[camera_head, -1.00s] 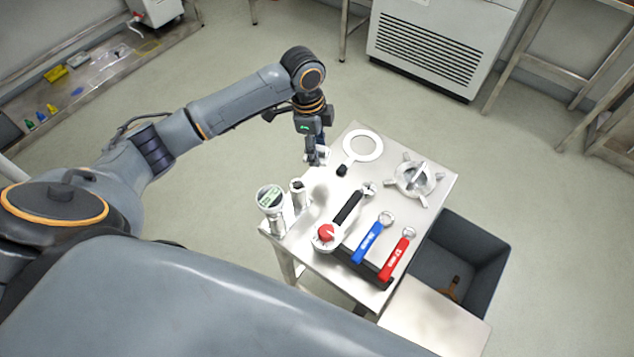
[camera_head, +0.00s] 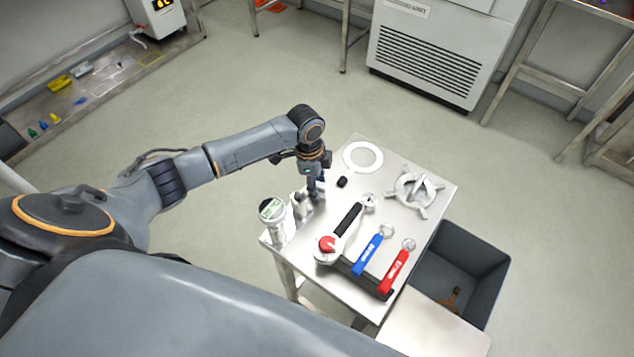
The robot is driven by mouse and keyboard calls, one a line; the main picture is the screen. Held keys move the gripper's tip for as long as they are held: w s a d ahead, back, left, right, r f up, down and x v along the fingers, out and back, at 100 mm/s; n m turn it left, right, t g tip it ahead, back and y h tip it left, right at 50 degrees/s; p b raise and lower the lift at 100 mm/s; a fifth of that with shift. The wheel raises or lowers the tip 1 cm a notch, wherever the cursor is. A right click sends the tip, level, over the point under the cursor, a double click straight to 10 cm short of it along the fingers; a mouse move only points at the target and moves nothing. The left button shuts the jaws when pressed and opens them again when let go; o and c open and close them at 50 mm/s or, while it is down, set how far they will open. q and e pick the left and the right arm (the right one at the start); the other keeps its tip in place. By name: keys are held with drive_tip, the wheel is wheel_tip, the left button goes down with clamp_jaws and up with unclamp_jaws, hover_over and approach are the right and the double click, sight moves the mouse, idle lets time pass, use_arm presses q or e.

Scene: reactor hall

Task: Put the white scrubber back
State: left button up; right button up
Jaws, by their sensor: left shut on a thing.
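My left gripper (camera_head: 316,190) points down over the left side of the small metal table (camera_head: 343,288). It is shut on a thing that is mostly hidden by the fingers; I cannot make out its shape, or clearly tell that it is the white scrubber. A pale cylinder (camera_head: 298,207) stands upright just left of the fingers; whether they touch it I cannot tell. A larger canister with a green-marked top (camera_head: 272,212) stands at the table's left corner. My right gripper is not in view.
A white ring (camera_head: 378,158) with a dark handle, a handwheel-like part (camera_head: 409,191), a red-capped tool (camera_head: 326,244), a blue wrench (camera_head: 368,256) and a red wrench (camera_head: 394,272) lie on the table. A dark bin (camera_head: 485,247) stands at right.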

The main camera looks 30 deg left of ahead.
use_arm(q)
drive_tip(key=shift+f, duration=0.15)
drive_tip(key=o, duration=1)
drive_tip(key=r, duration=0.4)
drive_tip(key=a+r, duration=0.1)
drive_tip(key=r, duration=0.7)
drive_tip(key=shift+s+a+r+b, duration=0.15)
drive_tip(key=shift+s+a+b, duration=0.05)
drive_tip(key=shift+b, duration=0.1)
